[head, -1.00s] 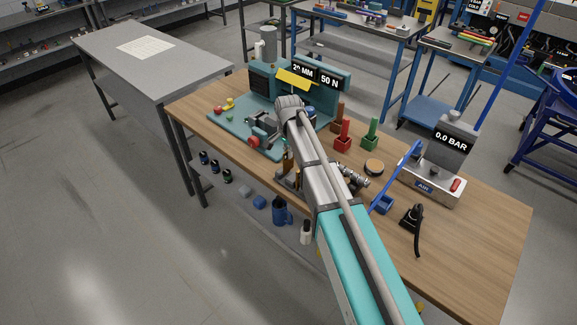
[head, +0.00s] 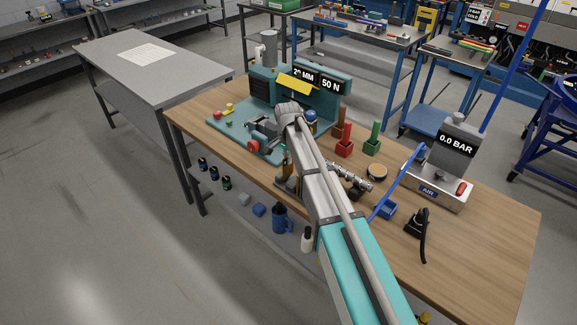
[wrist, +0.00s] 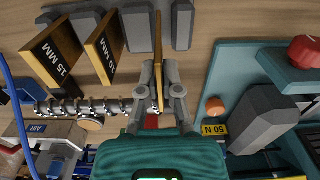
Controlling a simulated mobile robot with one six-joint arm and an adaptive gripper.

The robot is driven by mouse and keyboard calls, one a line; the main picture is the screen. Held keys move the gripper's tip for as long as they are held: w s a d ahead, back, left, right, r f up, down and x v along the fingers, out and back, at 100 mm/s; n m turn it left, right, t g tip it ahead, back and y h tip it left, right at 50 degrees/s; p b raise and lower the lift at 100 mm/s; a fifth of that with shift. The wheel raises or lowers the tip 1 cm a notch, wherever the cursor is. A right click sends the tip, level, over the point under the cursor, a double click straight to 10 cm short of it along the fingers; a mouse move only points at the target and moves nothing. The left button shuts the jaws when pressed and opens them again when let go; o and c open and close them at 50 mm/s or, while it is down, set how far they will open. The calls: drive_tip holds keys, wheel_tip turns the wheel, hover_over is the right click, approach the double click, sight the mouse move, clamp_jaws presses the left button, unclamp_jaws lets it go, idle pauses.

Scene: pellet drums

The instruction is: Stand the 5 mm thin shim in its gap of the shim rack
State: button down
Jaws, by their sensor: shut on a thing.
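In the wrist view my gripper (wrist: 160,92) is shut on a thin shim (wrist: 158,45), seen nearly edge-on as a narrow tan strip. Grey posts of the shim rack (wrist: 183,25) stand on either side of the shim's far end. I cannot tell whether its lower edge is in the gap or above it. In the head view my arm hides most of the rack and the gripper; a tan sliver shows left of the arm.
A teal fixture (head: 330,88) with a red knob (head: 252,147) stands beyond the arm; its base also shows right in the wrist view (wrist: 228,75). A ribbed metal shaft (wrist: 85,106) lies left of my gripper. Red (head: 345,147) and green (head: 373,145) holders stand on the wooden table (head: 480,240).

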sight(288, 166)
drive_tip(key=f+b, duration=0.4)
drive_tip(key=shift+w, duration=0.4)
drive_tip(key=shift+f, duration=0.15)
drive_tip(key=c, duration=0.8)
unclamp_jaws()
drive_tip(key=shift+r, duration=0.2)
wheel_tip(288, 166, up, 12)
drive_tip(key=p, duration=1.2)
drive_tip(key=shift+s, duration=0.15)
